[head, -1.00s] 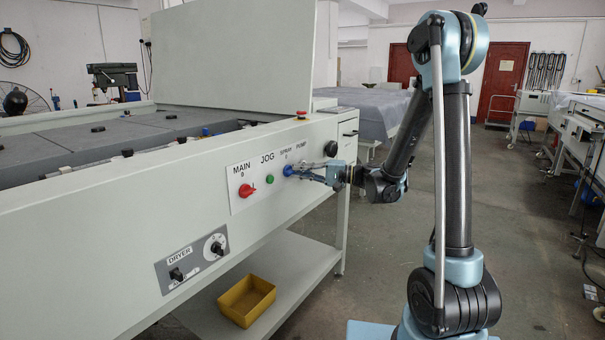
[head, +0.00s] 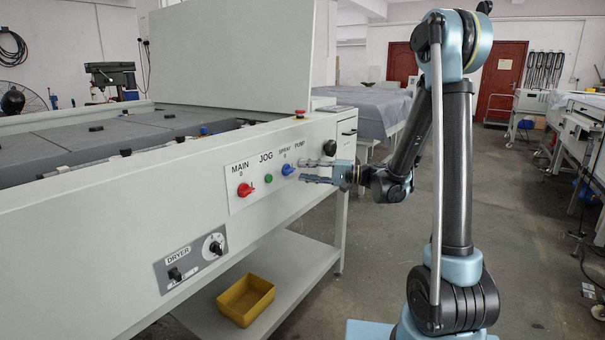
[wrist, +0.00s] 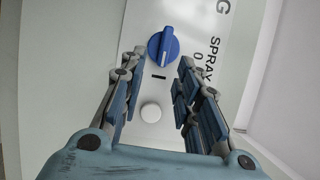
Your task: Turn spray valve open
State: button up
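The spray valve is a round blue knob (head: 288,170) on the white label panel of the machine, under the word SPRAY in the head view. In the wrist view the blue knob (wrist: 163,47) lies beyond the fingertips, its pale grip line running along the picture's height. My gripper (head: 312,172) is open just right of the knob in the head view. In the wrist view my gripper (wrist: 161,60) has its fingers spread wide, nothing between them touching. A white round button (wrist: 151,112) shows between the fingers.
A red MAIN knob (head: 245,189) and a green JOG button (head: 268,178) sit left of the spray knob. A black knob (head: 330,148) is to its right, near my gripper. A red-topped button (head: 300,114) stands on the machine's edge. A yellow bin (head: 246,300) is on the shelf below.

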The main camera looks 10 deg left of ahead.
jog(key=d, duration=0.9)
jog(key=shift+d, duration=0.25)
jog(key=shift+f, duration=0.1)
jog(key=s+d+f+h, duration=0.4)
jog(key=s+d+h, duration=0.2)
jog(key=s+d, duration=0.2)
jog(key=s+d+f+t+h, duration=0.1)
jog(key=s+d+f+h, duration=0.4)
jog(key=s+d, duration=0.4)
jog(key=s+d+f+t+h, duration=0.1)
jog(key=s+d+f+h, duration=0.3)
jog(key=s+d+h, duration=0.3)
jog(key=s+d, duration=0.2)
jog(key=d, duration=0.1)
jog(key=shift+d+f, duration=0.25)
jog(key=shift+f, duration=0.15)
